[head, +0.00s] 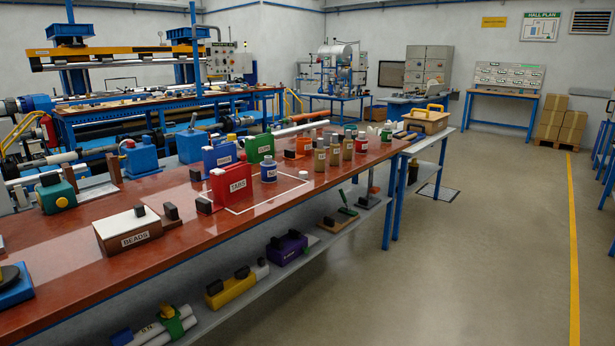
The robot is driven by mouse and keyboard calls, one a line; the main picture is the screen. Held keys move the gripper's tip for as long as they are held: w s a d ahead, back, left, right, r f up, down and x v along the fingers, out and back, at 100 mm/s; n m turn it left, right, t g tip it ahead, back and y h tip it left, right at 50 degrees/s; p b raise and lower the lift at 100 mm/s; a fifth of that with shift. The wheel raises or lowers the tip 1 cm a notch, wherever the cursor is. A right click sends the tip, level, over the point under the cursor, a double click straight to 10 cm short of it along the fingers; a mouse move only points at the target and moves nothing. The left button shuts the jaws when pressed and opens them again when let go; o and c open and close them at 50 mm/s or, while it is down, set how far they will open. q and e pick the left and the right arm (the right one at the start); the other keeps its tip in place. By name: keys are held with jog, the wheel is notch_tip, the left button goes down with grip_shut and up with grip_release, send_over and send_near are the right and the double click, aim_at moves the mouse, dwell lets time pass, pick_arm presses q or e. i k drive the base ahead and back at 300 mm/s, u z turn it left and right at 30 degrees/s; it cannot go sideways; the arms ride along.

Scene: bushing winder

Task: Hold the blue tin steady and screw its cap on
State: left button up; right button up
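A small blue tin (268,172) with a pale label stands upright on the red-brown bench top, just right of the red box labelled TAKE (231,184). Its top is too small to make out clearly. A small white round piece (303,175) lies on the bench to the right of the tin, apart from it; I cannot tell whether it is the cap. Neither of my grippers is in view, and nothing is touching the tin.
Several capped jars (334,150) stand right of the tin. Blue (220,157) and green (260,147) boxes stand behind it. A BEADS box (127,230) sits nearer left. A lower shelf (205,311) holds more items. The floor at right is clear.

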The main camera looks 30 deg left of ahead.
aim_at(268, 168)
jog(key=z, duration=0.2)
jog(key=i, duration=1.65)
jog(key=u, duration=0.55)
jog(key=i, duration=1.4)
jog(key=u, duration=1.7)
jog(key=i, duration=0.55)
jog(key=u, duration=0.5)
